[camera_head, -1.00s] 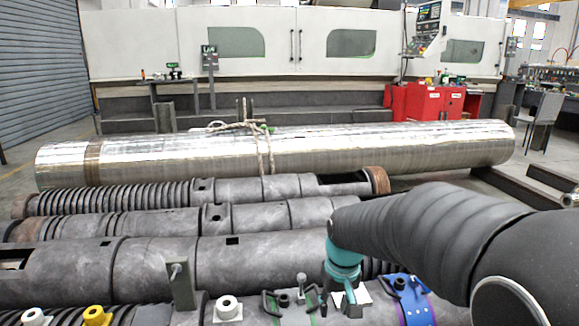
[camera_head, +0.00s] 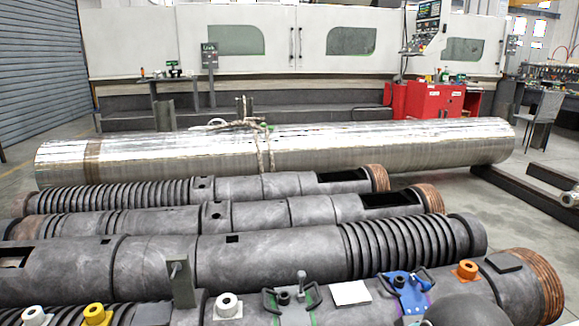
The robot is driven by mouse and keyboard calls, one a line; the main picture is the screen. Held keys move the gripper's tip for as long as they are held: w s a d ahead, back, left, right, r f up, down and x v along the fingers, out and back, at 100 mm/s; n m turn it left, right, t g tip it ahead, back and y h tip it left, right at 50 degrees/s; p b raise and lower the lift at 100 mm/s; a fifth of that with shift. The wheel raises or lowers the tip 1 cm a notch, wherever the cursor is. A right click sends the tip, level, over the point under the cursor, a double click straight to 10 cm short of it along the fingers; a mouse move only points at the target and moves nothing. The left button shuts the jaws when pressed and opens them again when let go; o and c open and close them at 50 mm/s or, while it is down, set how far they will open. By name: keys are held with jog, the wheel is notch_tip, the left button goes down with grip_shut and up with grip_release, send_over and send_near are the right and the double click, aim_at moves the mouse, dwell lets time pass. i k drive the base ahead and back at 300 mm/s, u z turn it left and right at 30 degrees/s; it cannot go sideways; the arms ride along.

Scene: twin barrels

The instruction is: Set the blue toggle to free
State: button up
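A blue toggle fixture (camera_head: 410,292) sits on top of the nearest dark barrel (camera_head: 335,314), at the lower right. It has a blue plate with a dark knob or lever on it. Its setting is too small to read. My gripper is not in view. A dark rounded shape at the bottom edge, just below the blue toggle, looks like part of my arm and hides some of the barrel.
To the left of the toggle are a white plate (camera_head: 351,293) and a black-handled clamp (camera_head: 290,298). An orange fitting (camera_head: 467,270) stands to its right. White (camera_head: 228,306) and yellow (camera_head: 97,314) fittings are farther left. More barrels lie behind.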

aim_at(426, 286)
jog(key=z, duration=0.1)
jog(key=k, duration=0.2)
jog(key=z, duration=0.6)
